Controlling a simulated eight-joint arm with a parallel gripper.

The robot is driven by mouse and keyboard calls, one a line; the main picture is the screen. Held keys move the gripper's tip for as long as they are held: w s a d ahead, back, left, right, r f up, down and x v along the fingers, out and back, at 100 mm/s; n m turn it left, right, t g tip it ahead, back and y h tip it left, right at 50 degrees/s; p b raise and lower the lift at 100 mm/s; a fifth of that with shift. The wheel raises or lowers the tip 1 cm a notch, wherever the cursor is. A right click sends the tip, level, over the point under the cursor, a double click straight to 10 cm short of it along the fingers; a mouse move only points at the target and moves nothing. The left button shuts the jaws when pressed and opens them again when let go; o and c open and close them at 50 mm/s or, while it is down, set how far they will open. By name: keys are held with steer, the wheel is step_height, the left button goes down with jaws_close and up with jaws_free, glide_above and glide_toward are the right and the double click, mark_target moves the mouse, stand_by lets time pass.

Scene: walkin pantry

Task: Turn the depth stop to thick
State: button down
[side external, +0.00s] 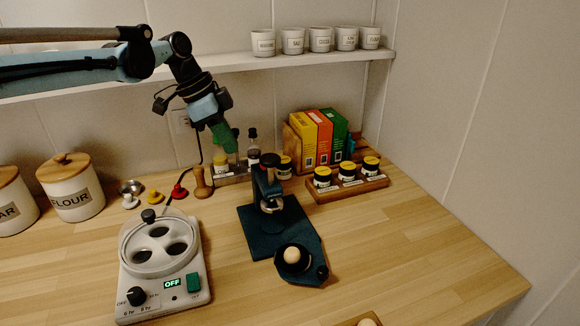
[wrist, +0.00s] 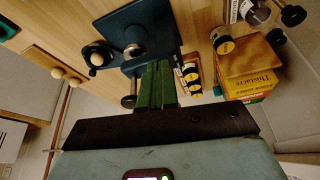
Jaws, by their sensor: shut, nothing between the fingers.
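A dark teal press (side external: 272,225) stands on the wooden counter, and it shows at the top of the wrist view (wrist: 155,20). It has an upright column with a black knob (side external: 270,160) on top. A small dark knob (side external: 322,271) sits at its front corner beside a round dish holding a pale ball (side external: 292,255). No thick or thin marking can be read, so I cannot tell which part is the depth stop. My gripper (side external: 230,150), with green fingers, is shut and empty, above and behind-left of the press. In the wrist view its fingers (wrist: 159,66) overlap the press's edge.
A white appliance (side external: 165,265) reading OFF stands front left. Behind are bottles, colourful boxes (side external: 318,140) and a wooden rack (side external: 345,190) of yellow-labelled jars. A shelf (side external: 215,68) with labelled cups runs along the wall. Counter right of the press is clear.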

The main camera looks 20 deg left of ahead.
steer(key=s+a+r+n, duration=0.2)
steer(key=s+r+n, duration=0.15)
steer(key=r, duration=0.25)
steer(key=shift+m+t+y, duration=0.3)
steer(key=shift+m+t, duration=0.05)
steer(key=shift+t, duration=0.05)
steer(key=x, duration=0.3)
steer(key=w+d+x, duration=0.1)
steer(key=x, duration=0.3)
steer(key=r+x, duration=0.1)
steer(key=x, duration=0.3)
steer(key=shift+w+d+f, duration=0.2)
steer(key=shift+w+d, duration=0.6)
